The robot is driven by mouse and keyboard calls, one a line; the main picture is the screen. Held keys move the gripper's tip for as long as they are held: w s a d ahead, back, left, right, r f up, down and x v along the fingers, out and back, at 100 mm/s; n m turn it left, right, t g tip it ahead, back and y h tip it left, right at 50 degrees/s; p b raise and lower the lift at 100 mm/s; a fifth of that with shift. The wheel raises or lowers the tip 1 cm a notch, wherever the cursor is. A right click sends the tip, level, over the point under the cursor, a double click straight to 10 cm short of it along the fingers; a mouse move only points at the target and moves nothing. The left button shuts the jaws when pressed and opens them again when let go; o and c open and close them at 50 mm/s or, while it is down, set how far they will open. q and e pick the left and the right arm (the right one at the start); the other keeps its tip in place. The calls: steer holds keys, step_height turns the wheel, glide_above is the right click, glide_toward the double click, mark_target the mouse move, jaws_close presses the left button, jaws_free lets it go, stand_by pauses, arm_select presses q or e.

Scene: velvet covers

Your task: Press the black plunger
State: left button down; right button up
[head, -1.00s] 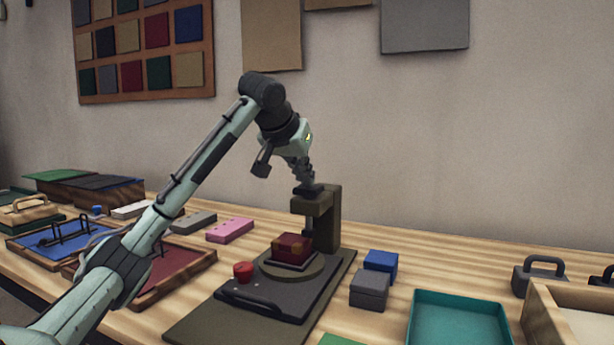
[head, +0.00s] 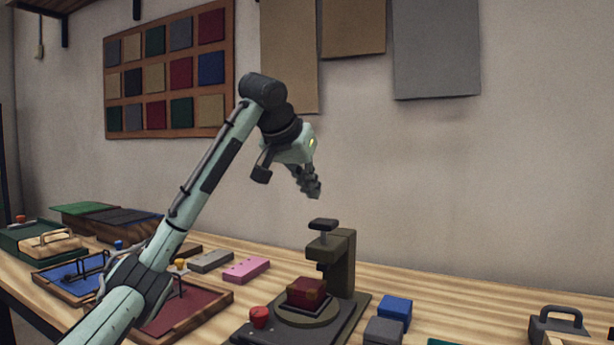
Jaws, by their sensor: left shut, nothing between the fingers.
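The black plunger (head: 323,225) is a flat dark cap on top of the olive press (head: 344,262), which stands upright right of centre on the workbench. The plunger stands raised, with a short stem showing beneath its cap. My left gripper (head: 314,190) is shut and empty, a little above the plunger and apart from it, fingers pointing down. A dark red box (head: 306,291) with brownish corners sits on the round plate under the press head. A red knob (head: 260,317) is at the front left of the press base. My right gripper is not in view.
Blue (head: 396,312) and grey (head: 384,331) blocks stand right of the press. A pink block (head: 246,270) and a grey block (head: 211,261) lie to its left. Wooden trays with blue (head: 70,277) and red cloth are further left. A handled dark weight (head: 558,325) is at the right.

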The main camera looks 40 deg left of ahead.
arm_select(q)
steer(key=v, duration=0.3)
steer(key=shift+d+r, duration=0.15)
steer(key=shift+r, duration=0.05)
steer(key=shift+s, duration=0.1)
stand_by(0.4)
